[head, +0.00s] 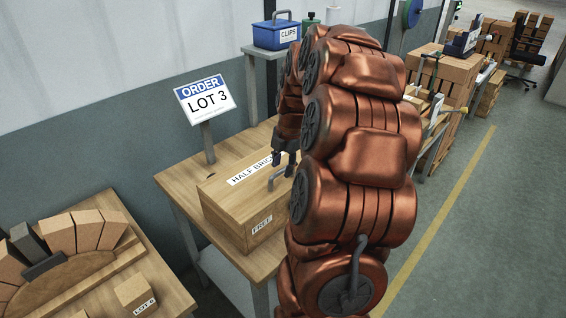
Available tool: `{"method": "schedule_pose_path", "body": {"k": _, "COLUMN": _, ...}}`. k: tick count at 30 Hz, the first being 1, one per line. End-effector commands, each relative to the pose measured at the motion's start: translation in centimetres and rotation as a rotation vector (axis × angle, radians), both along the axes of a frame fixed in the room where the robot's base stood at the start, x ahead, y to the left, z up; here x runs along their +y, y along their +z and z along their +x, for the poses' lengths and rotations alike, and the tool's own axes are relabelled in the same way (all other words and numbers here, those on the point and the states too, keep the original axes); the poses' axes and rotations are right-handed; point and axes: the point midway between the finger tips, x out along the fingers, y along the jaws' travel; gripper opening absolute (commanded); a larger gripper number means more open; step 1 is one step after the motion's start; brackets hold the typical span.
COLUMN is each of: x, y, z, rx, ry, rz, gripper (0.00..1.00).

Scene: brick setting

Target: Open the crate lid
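The wooden crate (230,222) stands on a wooden table, with its lid (220,193) lying flat on top. The lid carries a partly hidden label that begins "HALF BRIC". The crate's front shows a label reading "FREE". My gripper (285,168) points down just above and behind the handle, and I cannot tell whether it touches it. The fingers are small and dark here, so their opening is unclear. My copper arm hides the right side of the crate and lid.
An order sign (206,97) reading "LOT 3" stands behind the crate. A blue "CLIPS" box (276,34) sits at the back. A left table (155,275) holds an arch of bricks and a "LOT" block (136,294). Open floor (470,220) lies right.

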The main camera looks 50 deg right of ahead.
Motion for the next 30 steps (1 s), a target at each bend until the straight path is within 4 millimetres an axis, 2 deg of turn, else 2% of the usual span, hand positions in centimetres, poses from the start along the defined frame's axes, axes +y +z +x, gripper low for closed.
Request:
{"method": "schedule_pose_path", "body": {"k": 12, "x": 0.02, "y": -0.74, "z": 0.1, "rx": 0.0, "ry": 0.0, "rz": -0.001, "gripper": 0.39}}
{"method": "schedule_pose_path", "body": {"k": 24, "x": 0.02, "y": -0.7, "z": 0.1, "rx": 0.0, "ry": 0.0, "rz": -0.001, "gripper": 0.0}}
{"method": "schedule_pose_path", "body": {"k": 30, "x": 0.02, "y": -0.69, "z": 0.11, "rx": -0.001, "ry": 0.0, "rz": -0.001, "gripper": 0.0}}
